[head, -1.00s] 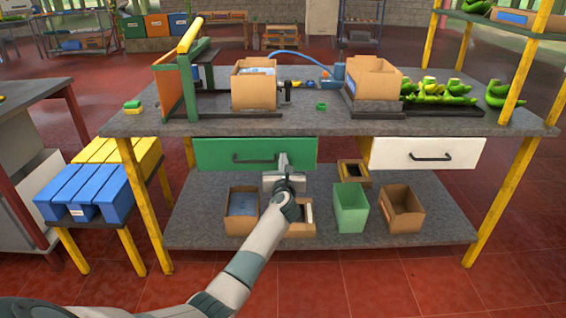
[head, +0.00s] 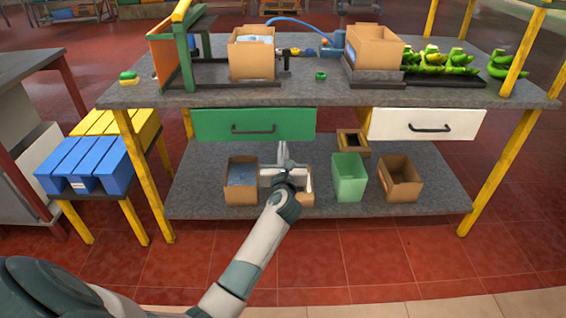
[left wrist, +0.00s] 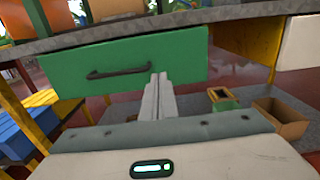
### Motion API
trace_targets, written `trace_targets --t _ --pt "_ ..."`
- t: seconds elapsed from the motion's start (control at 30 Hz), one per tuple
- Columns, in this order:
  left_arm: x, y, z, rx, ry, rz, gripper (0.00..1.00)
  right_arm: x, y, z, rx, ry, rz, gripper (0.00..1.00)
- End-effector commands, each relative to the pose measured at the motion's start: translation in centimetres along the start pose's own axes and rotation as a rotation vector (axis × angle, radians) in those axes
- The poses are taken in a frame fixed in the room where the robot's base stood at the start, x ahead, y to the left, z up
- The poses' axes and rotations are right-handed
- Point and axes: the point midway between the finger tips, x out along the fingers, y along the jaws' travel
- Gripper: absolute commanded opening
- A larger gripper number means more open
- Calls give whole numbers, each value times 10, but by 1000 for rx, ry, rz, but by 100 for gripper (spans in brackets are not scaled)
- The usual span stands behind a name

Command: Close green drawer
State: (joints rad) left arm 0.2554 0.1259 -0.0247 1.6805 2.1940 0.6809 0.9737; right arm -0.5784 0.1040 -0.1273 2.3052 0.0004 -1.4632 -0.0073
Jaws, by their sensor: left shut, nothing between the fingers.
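The green drawer (head: 290,124) is under the left part of the grey workbench top, with a dark handle (head: 253,129). Its front sits close under the bench edge, much like the white drawer's front; I see no open drawer box. It also shows in the left wrist view (left wrist: 180,50). My left gripper (head: 283,150) is shut and empty, just below the drawer's lower edge in the head view. In the left wrist view its fingers (left wrist: 158,82) overlap the drawer's lower edge, right of the handle. Contact cannot be told. My right gripper is not in view.
The white drawer (head: 460,124) is at the right. Cardboard boxes and a green bin (head: 349,180) stand on the lower shelf (head: 320,208). Yellow legs (head: 140,175) and blue crates (head: 85,168) are at the left. Red floor in front is clear.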

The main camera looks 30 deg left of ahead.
Motion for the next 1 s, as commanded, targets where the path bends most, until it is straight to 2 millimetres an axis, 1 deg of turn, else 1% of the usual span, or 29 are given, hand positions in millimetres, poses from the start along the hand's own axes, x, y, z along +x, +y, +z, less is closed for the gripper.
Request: trace_targets --t 0.03,0.2,0.3,0.4,0.6,1.0 --pt "-12 0 0 -1 2 -1 0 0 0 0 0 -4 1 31" --pt "-42 0 -1 -1 3 0 0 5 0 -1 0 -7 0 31" --pt "-56 0 -1 0 2 0 0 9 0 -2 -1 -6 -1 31" --pt "-64 0 -1 0 2 0 0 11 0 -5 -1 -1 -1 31" --pt "-71 0 -1 0 2 0 0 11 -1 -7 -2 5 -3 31" --pt "-71 0 -1 0 2 0 0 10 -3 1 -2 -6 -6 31"
